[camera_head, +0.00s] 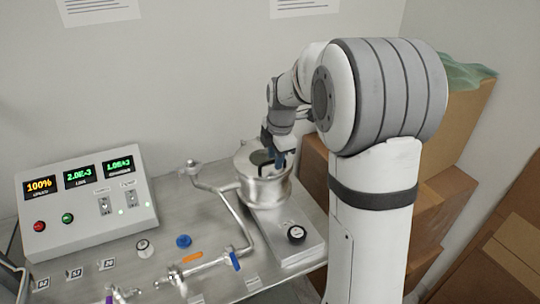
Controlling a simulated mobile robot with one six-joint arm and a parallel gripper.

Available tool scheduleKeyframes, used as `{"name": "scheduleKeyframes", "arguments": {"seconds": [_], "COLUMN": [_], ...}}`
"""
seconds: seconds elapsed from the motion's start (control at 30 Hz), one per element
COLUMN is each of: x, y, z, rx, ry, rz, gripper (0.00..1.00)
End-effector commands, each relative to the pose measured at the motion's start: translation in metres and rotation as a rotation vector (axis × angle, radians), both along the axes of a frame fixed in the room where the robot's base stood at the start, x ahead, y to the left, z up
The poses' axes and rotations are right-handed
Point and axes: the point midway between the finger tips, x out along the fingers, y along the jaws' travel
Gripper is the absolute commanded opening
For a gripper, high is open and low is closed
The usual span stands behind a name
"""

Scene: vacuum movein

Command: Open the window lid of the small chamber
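The small chamber (258,190) is a round silver metal vessel on a raised metal block at the right of the bench. Its top shows a dark area (261,157) beside a paler metal rim. I cannot tell whether that dark area is an opening or the window lid. My gripper (277,160) points down at the right side of the chamber's top. Its fingertips are small and dark, and I cannot tell whether they touch the lid or hold anything. My arm comes in from the right and hides part of the area behind the chamber.
A control box (87,205) with lit displays stands at the left. Metal pipes with a blue-handled valve (235,261) run to the chamber. Cardboard boxes (465,130) are stacked at the right, and a wall stands behind.

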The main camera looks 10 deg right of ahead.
Motion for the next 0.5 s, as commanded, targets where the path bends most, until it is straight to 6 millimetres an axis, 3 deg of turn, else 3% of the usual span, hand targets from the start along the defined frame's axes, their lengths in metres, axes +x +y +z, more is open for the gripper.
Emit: {"name": "scheduleKeyframes", "arguments": {"seconds": [0.17,0.5], "x": [-0.0001,-0.0003], "y": [-0.0003,-0.0008], "z": [0.0001,0.0003], "rx": [0.0,0.0], "ry": [0.0,0.001], "rz": [-0.001,-0.002], "gripper": [0.3,0.02]}}
